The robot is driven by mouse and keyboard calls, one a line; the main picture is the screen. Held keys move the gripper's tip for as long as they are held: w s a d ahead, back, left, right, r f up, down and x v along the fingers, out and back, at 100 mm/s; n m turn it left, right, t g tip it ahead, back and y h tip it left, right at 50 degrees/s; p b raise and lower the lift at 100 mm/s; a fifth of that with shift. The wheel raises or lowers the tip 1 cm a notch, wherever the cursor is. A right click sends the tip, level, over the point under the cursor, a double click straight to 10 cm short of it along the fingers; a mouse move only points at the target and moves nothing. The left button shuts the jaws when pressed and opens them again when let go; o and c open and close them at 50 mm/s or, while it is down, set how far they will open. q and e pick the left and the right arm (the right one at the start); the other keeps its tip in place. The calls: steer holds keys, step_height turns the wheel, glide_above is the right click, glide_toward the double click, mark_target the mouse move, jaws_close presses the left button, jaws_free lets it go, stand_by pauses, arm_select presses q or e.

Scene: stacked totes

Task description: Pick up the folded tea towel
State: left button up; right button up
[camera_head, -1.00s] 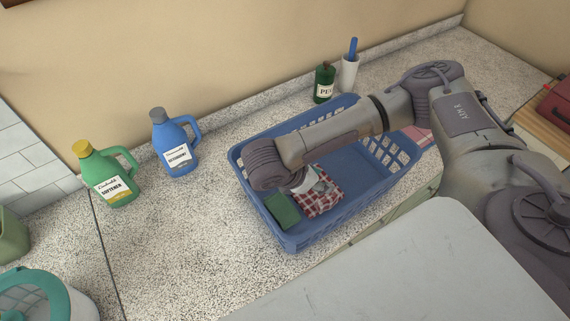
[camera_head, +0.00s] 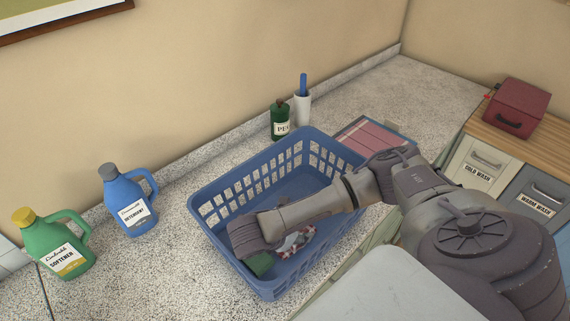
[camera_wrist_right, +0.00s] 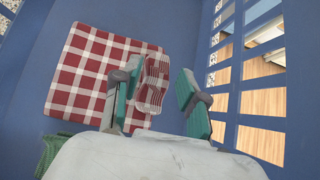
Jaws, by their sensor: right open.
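The folded tea towel, red-and-white checked, lies in the blue laundry basket (camera_head: 345,222). I cannot tell whether the fingers touch the cloth. My left gripper is not in view.
A green item (camera_head: 260,264) lies in the basket beside the towel. A green softener bottle (camera_head: 56,247) and a blue detergent bottle (camera_head: 130,205) stand to the left. A dark green bottle (camera_head: 280,122) and a white cup (camera_head: 302,108) stand behind the basket. A red box (camera_head: 515,106) stands far right.

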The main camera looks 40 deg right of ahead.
steer(key=shift+p+x, duration=0.55)
steer(key=shift+x, duration=0.65)
steer(key=shift+d+f, duration=0.2)
jaws_close()
